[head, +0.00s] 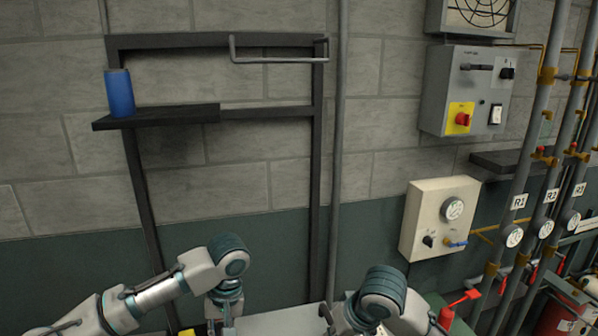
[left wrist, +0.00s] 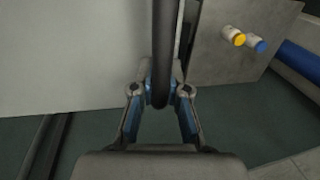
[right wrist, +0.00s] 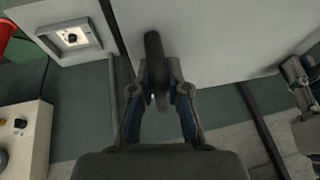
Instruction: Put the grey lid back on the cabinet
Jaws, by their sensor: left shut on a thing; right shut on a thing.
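The grey lid shows as a pale flat panel (head: 282,321) at the bottom edge of the head view, between my two arms. It also fills the upper left of the left wrist view (left wrist: 70,55) and the upper right of the right wrist view (right wrist: 220,35). My left gripper (left wrist: 161,92) is shut on a dark bar handle (left wrist: 164,45) on the lid. My right gripper (right wrist: 162,88) is shut on a second dark handle (right wrist: 154,52) on the lid. Most of the lid is below the head view. I cannot identify the cabinet for certain.
A dark rack (head: 318,150) stands at the wall with a blue can (head: 120,93) on its shelf. A cream gauge box (head: 440,215) and grey switch box (head: 468,92) hang right, near pipes (head: 541,150). A grey panel (left wrist: 215,65) bears yellow and blue fittings.

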